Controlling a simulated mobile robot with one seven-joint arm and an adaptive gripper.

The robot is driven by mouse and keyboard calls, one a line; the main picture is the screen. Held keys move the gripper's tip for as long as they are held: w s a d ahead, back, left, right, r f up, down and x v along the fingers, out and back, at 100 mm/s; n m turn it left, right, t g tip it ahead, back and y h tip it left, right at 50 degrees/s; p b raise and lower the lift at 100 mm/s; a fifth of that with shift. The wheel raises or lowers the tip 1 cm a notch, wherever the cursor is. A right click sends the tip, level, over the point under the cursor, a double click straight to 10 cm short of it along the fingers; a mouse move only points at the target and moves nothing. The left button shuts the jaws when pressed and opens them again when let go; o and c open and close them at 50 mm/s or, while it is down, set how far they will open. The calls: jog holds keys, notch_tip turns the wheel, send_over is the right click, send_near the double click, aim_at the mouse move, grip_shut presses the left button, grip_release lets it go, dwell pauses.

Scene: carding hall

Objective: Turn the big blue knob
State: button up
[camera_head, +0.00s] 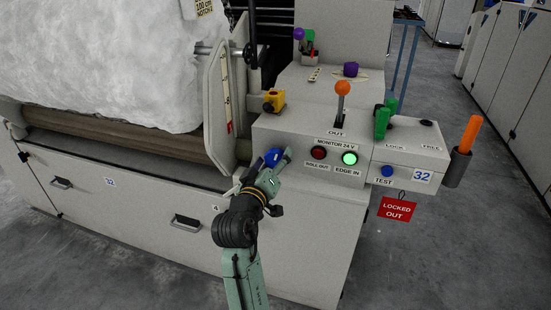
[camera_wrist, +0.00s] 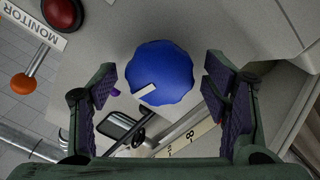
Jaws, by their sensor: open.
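The big blue knob (camera_wrist: 163,68) has a scalloped edge and a white pointer mark. It sits on the front face of the grey machine's control panel. In the head view the knob (camera_head: 272,157) is partly hidden by my gripper. My gripper (camera_head: 273,172) is at the panel, right at the knob. In the wrist view my gripper (camera_wrist: 163,85) is open, with one padded finger on each side of the knob and a visible gap on both sides. The fingers do not appear to touch it.
A red lamp (camera_head: 319,153) and a lit green lamp (camera_head: 349,158) sit right of the knob. An orange-topped lever (camera_head: 343,88) rises above them. A small blue TEST button (camera_head: 387,171) and a red LOCKED OUT tag (camera_head: 397,208) are further right. A yellow part (camera_head: 273,100) stands above.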

jog(key=v, duration=1)
jog(key=shift+s, duration=0.35)
jog(key=shift+a, duration=0.1)
